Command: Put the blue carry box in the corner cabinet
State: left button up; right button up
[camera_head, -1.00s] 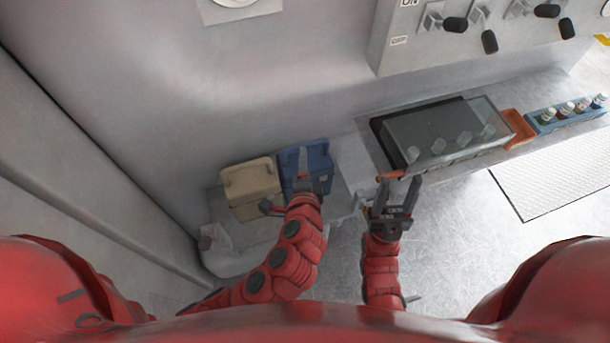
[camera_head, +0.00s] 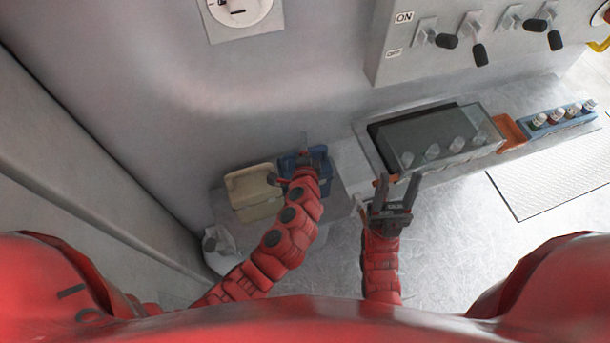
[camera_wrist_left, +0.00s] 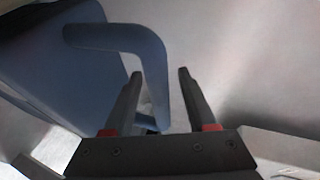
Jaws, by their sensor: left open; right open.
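The blue carry box (camera_head: 321,168) stands on the metal bench beside a beige box, partly hidden behind my left gripper in the head view. My left gripper (camera_head: 301,158) is open at the box's top. In the left wrist view the box (camera_wrist_left: 50,60) lies at the left, and its handle (camera_wrist_left: 125,40) reaches toward my open fingers (camera_wrist_left: 160,75). One bar of the handle shows between the fingers; I cannot tell whether they touch it. My right gripper (camera_head: 393,185) is open and empty over the bench's front side, right of the box. I cannot make out the corner cabinet.
The beige box (camera_head: 254,193) stands close on the left of the blue box. A dark-topped case (camera_head: 425,135), an orange block (camera_head: 509,131) and a blue rack of small bottles (camera_head: 561,116) line the bench at right. A switch panel (camera_head: 400,60) overhangs at the back.

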pick_arm(q)
jog(key=shift+w, duration=0.3)
grip_shut()
dwell(1.2)
